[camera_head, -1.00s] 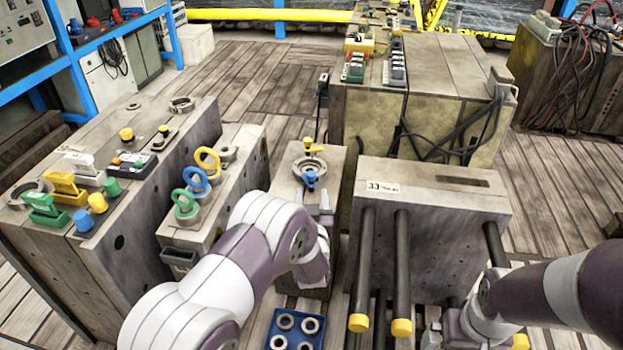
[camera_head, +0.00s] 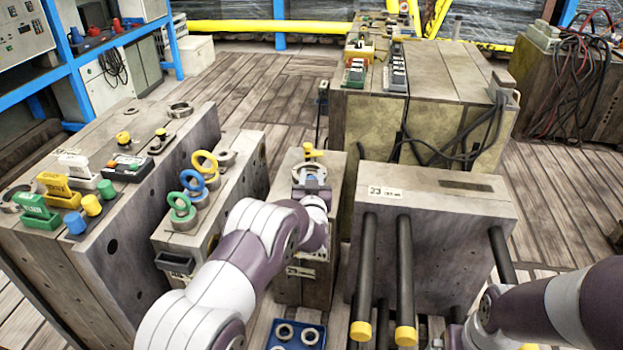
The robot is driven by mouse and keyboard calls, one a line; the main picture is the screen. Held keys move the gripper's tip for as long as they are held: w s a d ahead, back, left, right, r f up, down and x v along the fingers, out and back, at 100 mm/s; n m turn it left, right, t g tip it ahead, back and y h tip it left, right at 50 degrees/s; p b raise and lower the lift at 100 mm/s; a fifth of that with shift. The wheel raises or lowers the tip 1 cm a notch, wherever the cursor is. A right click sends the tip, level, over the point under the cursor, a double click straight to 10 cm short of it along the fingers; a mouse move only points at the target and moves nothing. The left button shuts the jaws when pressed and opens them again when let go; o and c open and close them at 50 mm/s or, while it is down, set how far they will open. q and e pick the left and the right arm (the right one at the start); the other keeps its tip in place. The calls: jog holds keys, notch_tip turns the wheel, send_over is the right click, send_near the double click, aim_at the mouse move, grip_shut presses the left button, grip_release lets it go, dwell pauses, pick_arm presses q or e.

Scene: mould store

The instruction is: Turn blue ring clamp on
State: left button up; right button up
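A metal ring clamp (camera_head: 317,168) with a yellow handle (camera_head: 312,151) behind it sits on top of the narrow middle block (camera_head: 291,165). My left gripper (camera_head: 311,184) is over the near side of this clamp, where its blue handle is now hidden. Whether the fingers touch or grip the handle cannot be told. A separate blue ring (camera_head: 193,180) stands upright between a green ring (camera_head: 180,206) and a yellow ring (camera_head: 204,161) on the block to the left. My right gripper (camera_head: 440,338) shows only in part at the bottom, beside the right block.
The left block (camera_head: 160,185) carries coloured handles and knobs. The right block (camera_head: 440,205) has dark rods with yellow ends (camera_head: 361,331) in front. A blue tray (camera_head: 297,333) with metal rings lies at the bottom. A large block with cables (camera_head: 430,118) stands behind.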

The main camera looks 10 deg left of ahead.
pick_arm(q)
jog(key=m+h, duration=0.2)
jog(key=h, duration=0.1)
jog(key=shift+a+b, duration=0.1)
jog(key=shift+b, duration=0.2)
jog(key=shift+m+h, duration=1.2)
jog(key=shift+h, duration=0.9)
jog(key=o, duration=1)
jog(key=shift+c, duration=0.2)
